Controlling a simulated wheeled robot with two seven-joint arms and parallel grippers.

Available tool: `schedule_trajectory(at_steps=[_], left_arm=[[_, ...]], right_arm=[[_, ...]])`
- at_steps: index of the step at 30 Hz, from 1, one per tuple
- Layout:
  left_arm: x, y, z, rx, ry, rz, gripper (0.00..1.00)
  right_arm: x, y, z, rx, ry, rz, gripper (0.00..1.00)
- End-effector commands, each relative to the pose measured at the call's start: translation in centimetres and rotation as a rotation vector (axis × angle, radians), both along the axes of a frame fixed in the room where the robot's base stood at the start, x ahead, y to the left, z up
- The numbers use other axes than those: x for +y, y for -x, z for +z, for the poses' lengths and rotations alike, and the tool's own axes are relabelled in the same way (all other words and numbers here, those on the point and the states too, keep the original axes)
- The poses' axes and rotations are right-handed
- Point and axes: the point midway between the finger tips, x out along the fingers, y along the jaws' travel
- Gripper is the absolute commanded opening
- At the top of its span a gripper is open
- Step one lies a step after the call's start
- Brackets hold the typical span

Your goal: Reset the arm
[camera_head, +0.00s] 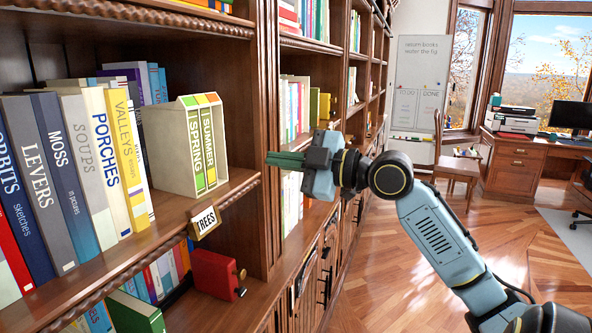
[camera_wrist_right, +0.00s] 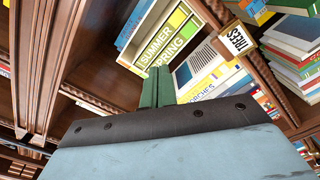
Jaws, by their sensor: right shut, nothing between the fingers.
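My right arm (camera_head: 437,238) comes in from the lower right in the head view. Its gripper (camera_head: 272,160) points left toward the bookcase, with the green fingers together and nothing between them. The fingertips are in front of the upright between two shelf bays, apart from the books as far as I can tell. In the right wrist view the closed fingers (camera_wrist_right: 157,88) point toward the shelf with the Summer and Spring books (camera_wrist_right: 166,39). My left gripper is in neither view.
A cream holder with Spring and Summer books (camera_head: 187,146) stands on the shelf, right of several leaning books (camera_head: 62,165). A "TREES" label (camera_head: 205,222) hangs on the shelf edge. A red object (camera_head: 217,275) sits below. A chair (camera_head: 457,165) and desk (camera_head: 520,165) stand far back; the floor between is open.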

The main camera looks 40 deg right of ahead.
Motion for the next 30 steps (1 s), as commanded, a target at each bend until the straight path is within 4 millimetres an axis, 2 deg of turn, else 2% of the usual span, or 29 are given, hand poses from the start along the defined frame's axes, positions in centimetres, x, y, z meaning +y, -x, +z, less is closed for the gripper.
schedule_trajectory(at_steps=[3,9,20,23,25,26,29,30], left_arm=[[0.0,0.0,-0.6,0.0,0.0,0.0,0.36],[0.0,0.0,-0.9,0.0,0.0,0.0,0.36],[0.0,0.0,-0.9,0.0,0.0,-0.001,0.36],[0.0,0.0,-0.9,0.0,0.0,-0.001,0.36],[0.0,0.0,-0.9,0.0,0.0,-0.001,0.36],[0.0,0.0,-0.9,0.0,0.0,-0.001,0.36],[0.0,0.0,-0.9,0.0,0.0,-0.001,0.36],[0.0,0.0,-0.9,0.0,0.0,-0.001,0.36]], right_arm=[[-0.6,1.4,-0.2,0.0,0.001,-0.001,0.0],[-1.1,2.6,-0.1,0.0,0.001,-0.001,0.0],[-1.6,2.5,-0.4,0.009,-0.013,-0.01,0.0],[-3.3,1.2,-2.6,0.052,-0.075,-0.057,0.0],[-5.4,-0.3,-5.5,0.106,-0.148,-0.116,0.0],[-6.3,-1.0,-7.2,0.134,-0.181,-0.148,0.0],[-9.5,-2.9,-13.8,0.238,-0.299,-0.261,0.0],[-10.5,-3.3,-16.8,0.282,-0.338,-0.307,0.0]])
